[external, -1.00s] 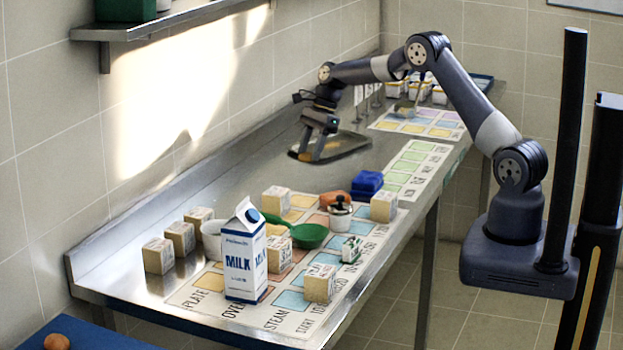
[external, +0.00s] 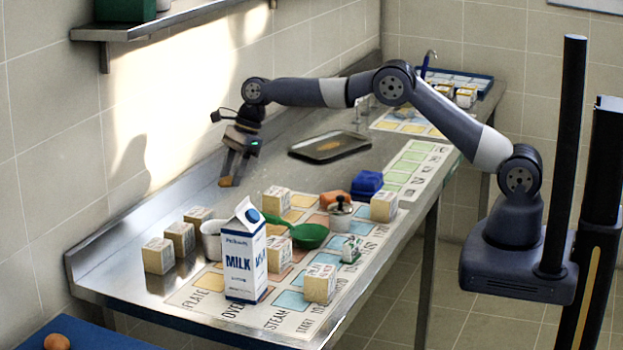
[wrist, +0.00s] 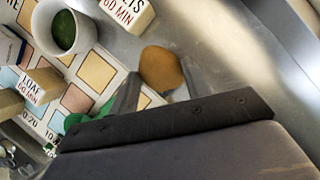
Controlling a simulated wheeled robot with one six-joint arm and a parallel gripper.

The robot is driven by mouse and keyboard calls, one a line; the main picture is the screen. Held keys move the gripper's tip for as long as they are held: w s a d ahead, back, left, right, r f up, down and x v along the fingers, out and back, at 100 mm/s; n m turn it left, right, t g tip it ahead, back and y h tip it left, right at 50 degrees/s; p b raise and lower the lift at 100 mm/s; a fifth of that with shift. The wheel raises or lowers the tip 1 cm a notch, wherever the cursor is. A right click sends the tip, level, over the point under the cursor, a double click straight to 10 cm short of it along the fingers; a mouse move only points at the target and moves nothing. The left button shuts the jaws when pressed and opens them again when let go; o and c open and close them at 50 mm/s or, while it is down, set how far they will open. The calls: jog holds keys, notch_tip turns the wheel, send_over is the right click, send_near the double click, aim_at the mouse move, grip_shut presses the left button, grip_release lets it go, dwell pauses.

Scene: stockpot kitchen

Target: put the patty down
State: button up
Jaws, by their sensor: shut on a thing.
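The patty (wrist: 160,68) is a small round orange-brown piece between the fingertips of my gripper in the wrist view. In the external view my gripper (external: 227,182) points down, shut on the patty (external: 225,182), above the bare steel counter near the wall. It is behind the row of wooden blocks and left of the dark tray (external: 330,146). How high it is above the counter is hard to tell.
A lidded pot (external: 340,217) and blue block (external: 368,183) are further right. Steel behind the blocks is clear.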

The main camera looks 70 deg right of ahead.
jog(key=s+a, duration=0.2)
jog(key=a, duration=1.3)
jog(key=m+b, duration=0.1)
jog(key=b, duration=0.1)
send_over(194, 278)
jog(key=d, duration=0.1)
jog(key=f, duration=0.3)
jog(key=s+f, duration=0.1)
jog(key=f, duration=0.1)
jog(key=shift+f, duration=0.25)
jog(key=shift+d+f, duration=0.1)
jog(key=shift+f, duration=1.95)
jog(key=shift+f, duration=0.1)
jog(key=shift+f, duration=0.1)
jog(key=o, duration=1)
